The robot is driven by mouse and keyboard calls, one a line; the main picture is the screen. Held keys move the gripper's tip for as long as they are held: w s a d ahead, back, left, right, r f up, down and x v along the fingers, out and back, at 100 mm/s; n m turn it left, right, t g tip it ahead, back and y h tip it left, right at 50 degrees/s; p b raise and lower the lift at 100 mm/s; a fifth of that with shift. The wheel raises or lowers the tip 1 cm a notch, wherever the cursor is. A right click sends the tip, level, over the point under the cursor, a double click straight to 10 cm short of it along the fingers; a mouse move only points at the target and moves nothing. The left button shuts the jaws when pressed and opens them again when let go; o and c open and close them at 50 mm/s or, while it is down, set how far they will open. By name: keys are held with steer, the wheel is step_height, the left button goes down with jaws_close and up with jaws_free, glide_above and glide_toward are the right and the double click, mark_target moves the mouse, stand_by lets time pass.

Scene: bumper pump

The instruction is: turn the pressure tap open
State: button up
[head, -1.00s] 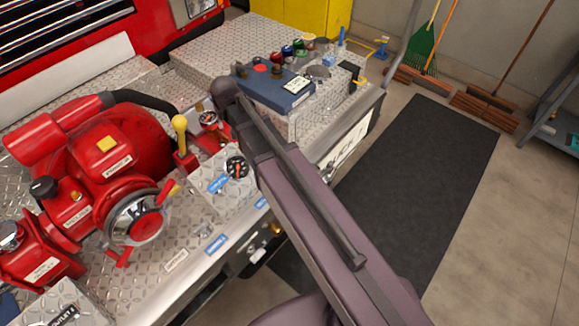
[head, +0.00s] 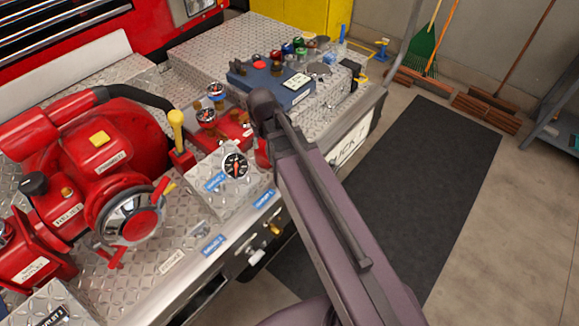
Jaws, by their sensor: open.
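My arm (head: 325,210) reaches in from the lower right, and its far joint hangs over the truck's bumper deck. My gripper is not seen; it is out of sight beyond or below the arm. The labels are too small to read surely, so I cannot tell which one is the pressure tap.
A large red pump (head: 105,165) fills the deck's left side. A blue box (head: 272,85) and several coloured caps (head: 300,48) sit behind the arm. A dark mat (head: 420,170) covers clear floor to the right. Brooms (head: 430,45) lean at the back wall.

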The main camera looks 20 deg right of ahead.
steer(key=s+d+f+g+b, duration=0.1)
steer(key=s+d+f+b, duration=0.2)
steer(key=s+d, duration=0.3)
steer(key=shift+s+f+m+g, duration=0.3)
steer(key=shift+s+m+g, duration=0.1)
steer(key=shift+s, duration=0.65)
steer(key=shift+s+d, duration=0.1)
steer(key=shift+d, duration=0.05)
steer(key=shift+s+d, duration=0.3)
steer(key=shift+s, duration=0.2)
